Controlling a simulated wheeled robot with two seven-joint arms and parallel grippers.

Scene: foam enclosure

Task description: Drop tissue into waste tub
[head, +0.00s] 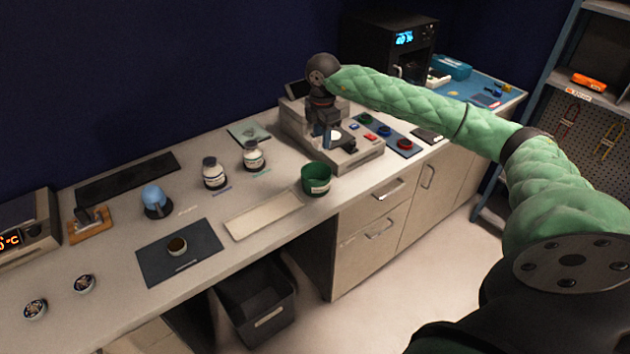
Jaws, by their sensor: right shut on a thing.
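The green tub (314,180) with a white label stands on the counter near its front edge; I take it for the waste tub. My right gripper (334,138) is at the end of the green-sleeved arm, pointing down over the grey bench device, behind and slightly right of the tub. It is shut, with a small white piece (337,134) at its fingers that looks like the tissue; the piece is too small to make out clearly. The gripper is apart from the tub. My left gripper is not in view.
The grey device (362,158) stands right beside the tub. A cream tray (262,215) lies left of the tub, with two white bottles (214,173) behind. A black open bin (258,305) sits below the counter. A panel with coloured knobs (384,131) is to the right.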

